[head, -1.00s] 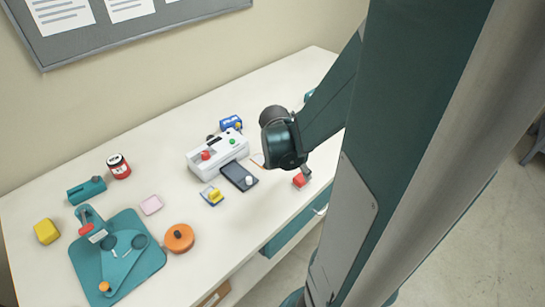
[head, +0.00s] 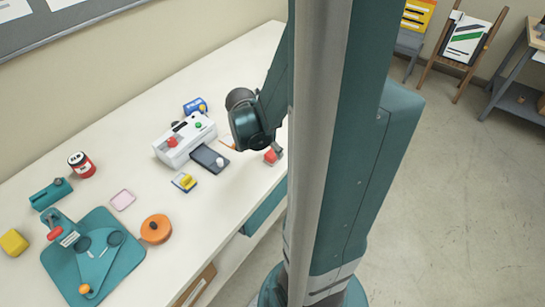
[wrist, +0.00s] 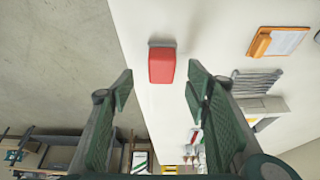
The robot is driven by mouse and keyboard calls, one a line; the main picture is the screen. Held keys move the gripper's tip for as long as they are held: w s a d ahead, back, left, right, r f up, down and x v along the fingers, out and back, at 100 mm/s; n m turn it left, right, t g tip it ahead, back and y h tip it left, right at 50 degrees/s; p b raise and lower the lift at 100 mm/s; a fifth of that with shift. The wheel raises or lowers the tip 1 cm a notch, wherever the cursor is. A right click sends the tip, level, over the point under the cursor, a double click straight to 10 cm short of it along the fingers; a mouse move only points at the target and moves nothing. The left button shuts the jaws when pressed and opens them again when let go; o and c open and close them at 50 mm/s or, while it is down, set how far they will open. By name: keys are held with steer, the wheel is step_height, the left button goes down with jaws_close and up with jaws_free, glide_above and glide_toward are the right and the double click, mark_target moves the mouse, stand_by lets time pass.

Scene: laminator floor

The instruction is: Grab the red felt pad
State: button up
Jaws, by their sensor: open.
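The red felt pad (head: 271,157) lies near the front edge of the white table, just below the end of my arm in the head view. In the wrist view the red pad (wrist: 162,66) shows as a red block with a grey strip at its far end, beyond my fingertips and roughly centred between them. My gripper (wrist: 160,84) is open, with a green-padded finger on each side and nothing between them. The pad appears apart from both fingers. In the head view the fingers are mostly hidden by my arm.
In the wrist view, an orange-edged board (wrist: 283,42) lies to the right. The table's edge runs close to the pad.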

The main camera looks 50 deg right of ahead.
mark_target(272, 152)
steer(key=shift+f, duration=0.15)
steer(key=shift+b+x, duration=0.75)
steer(key=shift+x, duration=1.75)
steer(key=shift+w, duration=0.15)
steer(key=shift+c, duration=0.4)
steer(key=c, duration=0.9)
